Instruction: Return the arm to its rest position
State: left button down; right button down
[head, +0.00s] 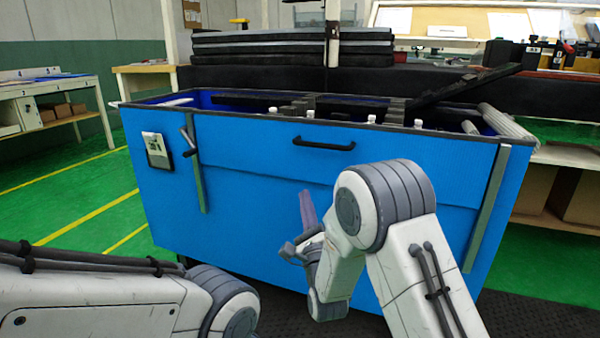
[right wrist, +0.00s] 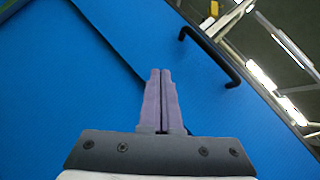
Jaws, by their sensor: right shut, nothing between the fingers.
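My right arm (head: 385,215) is bent in front of a large blue bin. Its gripper (head: 305,208) points up before the bin's front wall, with its purple fingers together. In the right wrist view the fingers (right wrist: 161,100) are shut with nothing between them, against the blue panel. My left arm (head: 150,300) comes in at the lower left; its gripper is outside the view.
The blue bin (head: 270,220) has a black handle (head: 323,143), also in the right wrist view (right wrist: 208,52), and dark parts inside. A white table (head: 50,100) stands at the left. Green floor (head: 90,205) is clear at left.

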jog(key=s+a+r+n+g+y+p, duration=0.2)
jog(key=s+a+n+g+p, duration=0.2)
jog(key=a+n+g, duration=0.5)
jog(key=s+f+n+g+p, duration=0.1)
jog(key=s+n+g+p, duration=0.35)
jog(key=s+n, duration=0.4)
jog(key=s+d+r+n+g+h+p, duration=0.1)
jog(key=s+d+n+g+h+p, duration=0.15)
jog(key=s+n, duration=0.45)
jog(key=s+d+r+n+g+h+p, duration=0.15)
jog(key=s+d+g, duration=0.25)
jog(key=s, duration=0.7)
jog(key=s+d+r+n+g+h+p, duration=0.1)
jog(key=s+d+r+n+g+p, duration=0.25)
jog(key=s, duration=0.55)
notch_tip(320, 180, up, 34)
jog(key=n+p, duration=0.1)
jog(key=p, duration=3.4)
jog(key=shift+w+r+n, duration=0.15)
jog(key=shift+w+n, duration=0.05)
jog(key=shift+n, duration=0.15)
jog(key=shift+d, duration=0.1)
